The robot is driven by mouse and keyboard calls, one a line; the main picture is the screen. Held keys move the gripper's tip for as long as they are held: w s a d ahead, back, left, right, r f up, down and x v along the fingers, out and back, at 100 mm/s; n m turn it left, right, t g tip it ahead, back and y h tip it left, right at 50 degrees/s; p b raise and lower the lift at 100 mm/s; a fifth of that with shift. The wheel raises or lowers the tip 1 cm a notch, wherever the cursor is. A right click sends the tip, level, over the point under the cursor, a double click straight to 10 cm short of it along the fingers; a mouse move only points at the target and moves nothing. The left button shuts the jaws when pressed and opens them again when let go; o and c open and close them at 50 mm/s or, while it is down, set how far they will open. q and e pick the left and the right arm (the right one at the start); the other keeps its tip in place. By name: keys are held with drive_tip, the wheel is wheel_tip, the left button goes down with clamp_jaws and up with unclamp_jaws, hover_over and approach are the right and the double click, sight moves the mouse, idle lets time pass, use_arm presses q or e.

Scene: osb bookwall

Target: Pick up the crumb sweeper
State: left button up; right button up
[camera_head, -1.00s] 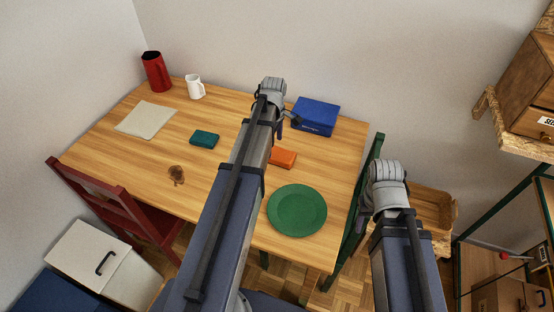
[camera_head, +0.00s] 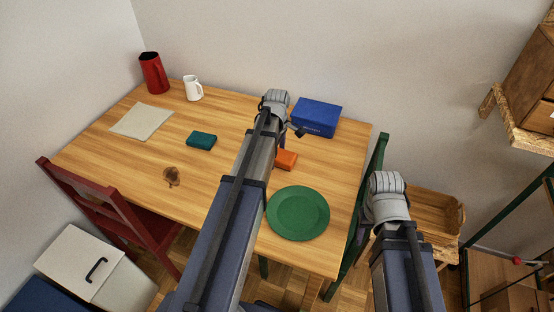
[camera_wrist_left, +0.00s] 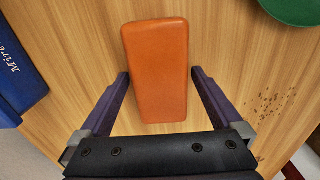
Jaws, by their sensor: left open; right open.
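An orange block with rounded edges (camera_head: 287,160) lies flat on the wooden table, partly hidden by my left arm in the head view. I take it for the crumb sweeper, though a similar teal block (camera_head: 201,140) lies further left. In the left wrist view the orange block (camera_wrist_left: 156,62) extends between the fingers of my open left gripper (camera_wrist_left: 158,74). One finger is on each side, with a gap to the block. In the head view my left gripper's fingers are mostly hidden behind the arm. My right arm is at the lower right, and its gripper does not show.
A blue box (camera_head: 317,118) and a green plate (camera_head: 298,213) lie on either side of the orange block. Brown crumbs (camera_head: 171,176), a cloth (camera_head: 142,121), a white mug (camera_head: 193,88) and a red pitcher (camera_head: 153,73) are further left. Chairs stand at the table's edges.

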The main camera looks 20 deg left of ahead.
use_arm(q)
drive_tip(key=c, duration=1.3)
wheel_tip(320, 180, up, 10)
drive_tip(key=p, duration=1)
